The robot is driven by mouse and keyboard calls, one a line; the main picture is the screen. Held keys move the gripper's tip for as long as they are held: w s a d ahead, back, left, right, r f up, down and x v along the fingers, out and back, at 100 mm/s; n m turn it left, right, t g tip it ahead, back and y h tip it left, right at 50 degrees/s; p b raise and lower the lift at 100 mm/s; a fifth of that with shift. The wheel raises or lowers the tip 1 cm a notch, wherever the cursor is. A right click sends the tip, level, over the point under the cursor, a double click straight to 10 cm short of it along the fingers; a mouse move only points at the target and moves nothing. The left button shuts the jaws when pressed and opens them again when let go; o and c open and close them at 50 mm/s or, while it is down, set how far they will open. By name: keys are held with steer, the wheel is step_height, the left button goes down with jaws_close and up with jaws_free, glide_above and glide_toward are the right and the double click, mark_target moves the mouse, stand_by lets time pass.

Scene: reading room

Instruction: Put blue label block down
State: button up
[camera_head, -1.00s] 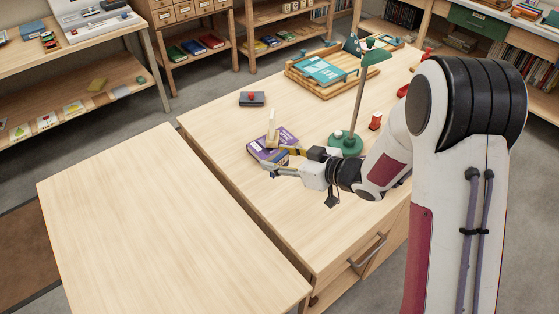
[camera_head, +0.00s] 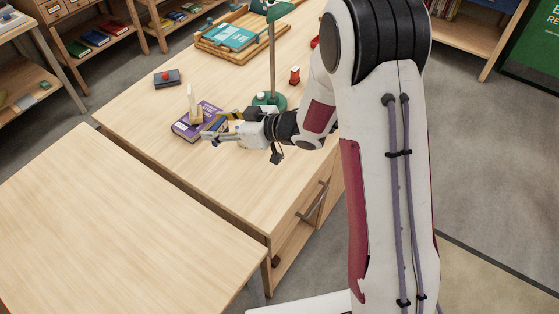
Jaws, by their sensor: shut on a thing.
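My gripper (camera_head: 217,127) is at the near right side of a purple book (camera_head: 186,129) on the wooden desk. Its jaws are shut on a small block, which I take as the blue label block; the fingers hide most of it and its blue face is hard to make out. I cannot tell whether the block touches the book or the desk. A pale wooden upright piece (camera_head: 194,106) stands at the book, just left of the jaws.
A green lamp (camera_head: 271,98) stands close behind my gripper. The nearer table (camera_head: 120,220) is bare.

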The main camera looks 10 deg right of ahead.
steer(key=s+d+m+t+h, duration=0.1)
steer(key=s+d, duration=0.3)
steer(key=d, duration=1.2)
steer(key=shift+d+m, duration=0.25)
steer(key=shift+m, duration=0.05)
steer(key=shift+s, duration=0.1)
steer(key=shift+f, duration=2.85)
steer(key=shift+f, duration=2.1)
steer(key=shift+f, duration=0.1)
